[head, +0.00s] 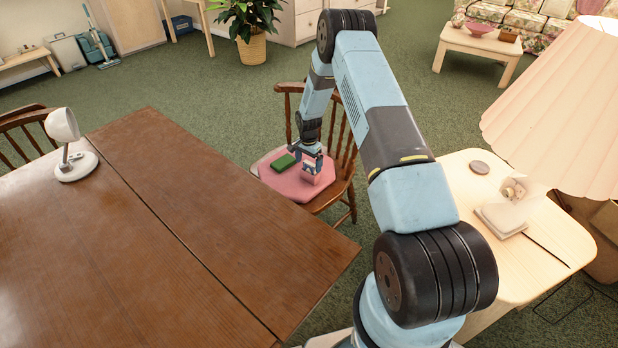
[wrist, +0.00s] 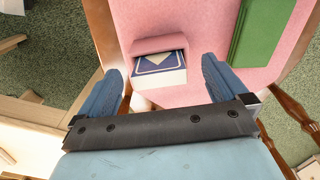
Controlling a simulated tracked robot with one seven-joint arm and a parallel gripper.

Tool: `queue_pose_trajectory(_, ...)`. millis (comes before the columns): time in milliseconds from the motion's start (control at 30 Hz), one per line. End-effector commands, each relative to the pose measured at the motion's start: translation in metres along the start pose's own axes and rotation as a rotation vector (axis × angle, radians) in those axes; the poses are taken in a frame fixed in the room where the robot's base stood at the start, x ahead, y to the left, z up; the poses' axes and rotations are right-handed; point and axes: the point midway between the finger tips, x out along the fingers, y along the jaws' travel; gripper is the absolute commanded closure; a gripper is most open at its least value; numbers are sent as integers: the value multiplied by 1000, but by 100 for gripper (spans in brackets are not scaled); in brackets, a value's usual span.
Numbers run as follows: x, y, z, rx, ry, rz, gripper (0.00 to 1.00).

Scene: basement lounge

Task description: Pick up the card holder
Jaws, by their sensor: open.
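The card holder (wrist: 160,44) is a small pink holder with blue-and-white cards showing at its near side. It rests on the pink seat pad (wrist: 200,20) of a wooden chair. In the head view the card holder (head: 312,176) is partly covered by my gripper (head: 308,163). In the wrist view my gripper (wrist: 162,70) is open, with one blue finger toward each side of the card holder. The holder lies just beyond and between the fingertips, and I see no contact.
A green book (wrist: 262,30) lies on the pad to the right in the wrist view; it also shows in the head view (head: 284,162). The chair's wooden back stands close behind. A brown table (head: 150,230) is at left, a pale side table (head: 475,190) with a lamp at right.

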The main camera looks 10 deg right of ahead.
Motion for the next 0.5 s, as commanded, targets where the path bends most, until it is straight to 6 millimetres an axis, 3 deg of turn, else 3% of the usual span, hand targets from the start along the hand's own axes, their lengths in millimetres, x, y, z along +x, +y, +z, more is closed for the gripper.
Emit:
queue_pose_trajectory(367, 22, 2, -2, 2, -2, 1, 0)
queue_pose_trajectory(500, 40, 4, -5, 2, -2, 2, 0)
